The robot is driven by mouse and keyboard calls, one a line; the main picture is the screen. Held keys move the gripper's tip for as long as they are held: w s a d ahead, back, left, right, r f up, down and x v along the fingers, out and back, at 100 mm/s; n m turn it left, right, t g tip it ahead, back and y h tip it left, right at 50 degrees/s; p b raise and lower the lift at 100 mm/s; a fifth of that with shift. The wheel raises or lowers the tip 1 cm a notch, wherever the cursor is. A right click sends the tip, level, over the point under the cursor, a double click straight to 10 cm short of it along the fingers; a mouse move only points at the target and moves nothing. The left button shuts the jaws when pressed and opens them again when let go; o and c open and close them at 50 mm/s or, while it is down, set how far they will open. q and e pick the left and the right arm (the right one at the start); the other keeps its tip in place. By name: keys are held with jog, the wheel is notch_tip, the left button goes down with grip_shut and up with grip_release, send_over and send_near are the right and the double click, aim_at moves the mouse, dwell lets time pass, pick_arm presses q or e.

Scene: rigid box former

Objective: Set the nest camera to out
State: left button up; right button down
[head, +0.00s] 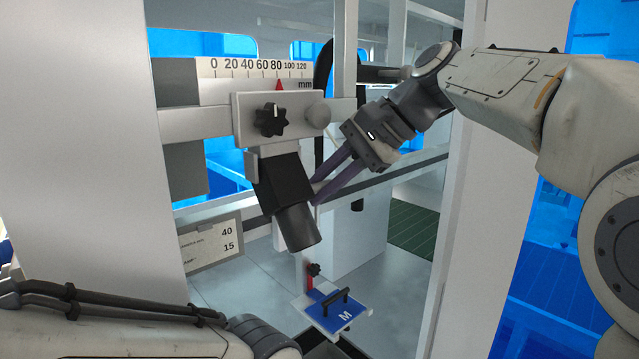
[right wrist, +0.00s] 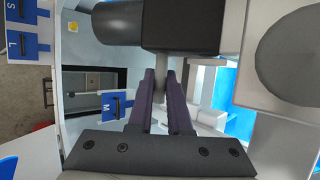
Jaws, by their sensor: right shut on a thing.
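The nest camera (head: 281,190) is a black box with a dark grey barrel, tilted down under a white slide block (head: 280,118). It also shows as dark shapes at the top of the right wrist view (right wrist: 185,25). The block has a black star knob (head: 271,120) and a red pointer (head: 279,85) near 80 on the 0 to 120 mm scale (head: 250,67). My right gripper (head: 318,190) is at the camera's right side. Its purple fingers are shut on a short grey post (right wrist: 159,66) at the camera. My left gripper is out of view.
Below the camera is a blue plate marked M (head: 325,312) with a black handle. Blue plates marked S and L (right wrist: 28,42) show in the right wrist view. A white upright (head: 480,170) stands right of the opening, close to my right arm. A label plate (head: 210,245) reads 40 and 15.

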dwell(0.3)
jog(key=c, duration=0.8)
grip_release()
jog(key=shift+c, duration=0.2)
jog(key=shift+d+r, duration=0.1)
jog(key=v, duration=1)
jog(key=shift+s+d+r, duration=0.1)
